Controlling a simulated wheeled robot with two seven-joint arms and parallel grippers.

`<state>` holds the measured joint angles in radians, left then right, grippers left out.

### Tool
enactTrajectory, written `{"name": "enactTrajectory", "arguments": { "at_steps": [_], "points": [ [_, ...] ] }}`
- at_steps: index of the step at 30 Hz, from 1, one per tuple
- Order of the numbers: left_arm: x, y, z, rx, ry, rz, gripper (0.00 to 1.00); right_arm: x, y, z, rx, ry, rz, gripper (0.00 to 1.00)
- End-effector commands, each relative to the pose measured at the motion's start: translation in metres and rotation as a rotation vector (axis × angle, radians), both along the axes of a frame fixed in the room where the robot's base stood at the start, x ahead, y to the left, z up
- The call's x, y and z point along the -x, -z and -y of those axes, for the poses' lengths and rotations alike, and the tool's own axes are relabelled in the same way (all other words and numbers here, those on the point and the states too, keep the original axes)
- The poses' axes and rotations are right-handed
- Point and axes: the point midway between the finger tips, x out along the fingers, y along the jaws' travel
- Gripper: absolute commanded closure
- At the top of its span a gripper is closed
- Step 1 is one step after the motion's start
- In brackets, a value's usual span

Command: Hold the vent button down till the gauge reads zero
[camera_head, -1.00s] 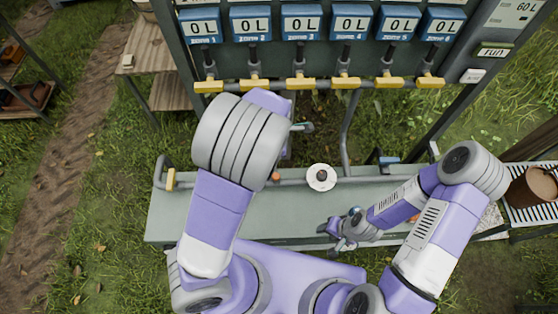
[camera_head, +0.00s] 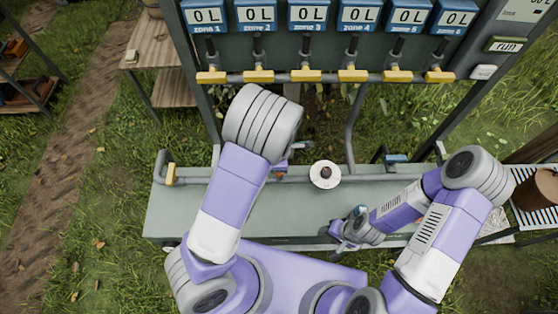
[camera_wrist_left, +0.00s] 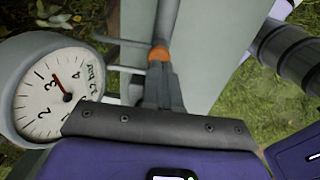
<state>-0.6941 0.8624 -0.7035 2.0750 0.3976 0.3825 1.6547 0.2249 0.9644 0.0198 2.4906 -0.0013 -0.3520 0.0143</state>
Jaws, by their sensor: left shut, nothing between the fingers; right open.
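In the left wrist view the gauge (camera_wrist_left: 50,92) is a white round dial in a grey case. Its red needle points near the upper part of the scale; I cannot read an exact value. My left gripper (camera_wrist_left: 160,68) is shut and empty, its fingertips at the orange vent button (camera_wrist_left: 158,53). I cannot tell whether they touch or press it. In the head view my left forearm hides most of this gripper. My right gripper (camera_head: 341,229) is open and empty over the bench's front edge.
Behind stands a panel of several "0 L" displays above yellow-handled valves (camera_head: 306,76). A brown pot (camera_head: 540,190) sits at the right.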

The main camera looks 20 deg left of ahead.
Motion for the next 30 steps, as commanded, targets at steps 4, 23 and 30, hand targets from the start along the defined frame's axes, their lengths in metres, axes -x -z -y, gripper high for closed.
{"name": "enactTrajectory", "arguments": {
  "at_steps": [4,23,30],
  "points": [
    [-0.001,0.015,0.0,0.0,0.0,-0.001,1.0,0.0,0.004,0.0,0.0,0.0,0.0,0.51],
    [-0.001,0.04,0.0,-0.001,0.0,-0.001,1.0,0.0,0.013,0.0,0.0,0.0,0.0,0.51],
    [0.001,0.043,0.0,-0.002,0.001,-0.007,1.0,0.0,0.013,0.0,0.0,0.0,0.0,0.51]
  ]
}}
